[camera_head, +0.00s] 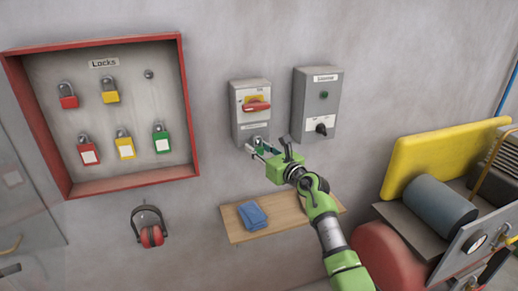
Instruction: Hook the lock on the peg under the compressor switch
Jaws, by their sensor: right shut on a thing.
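My right gripper (257,152) is shut on a lock with green on it (260,142). It holds it at the lower edge of the left grey switch box (250,108), which has a red handle on a yellow plate. The lock is small and partly hidden by the fingers. The peg is hidden behind the gripper and lock, so I cannot tell whether the shackle is on it. The small label on this box is too small to read. My left gripper is not in view.
A second grey box (316,100) with a black knob is at right. A red-framed lock board (190,120) at left holds several locks and one bare peg (149,74). Below are a wooden shelf (285,222) with a blue cloth (252,215), ear defenders (150,233), and machinery (440,205) at right.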

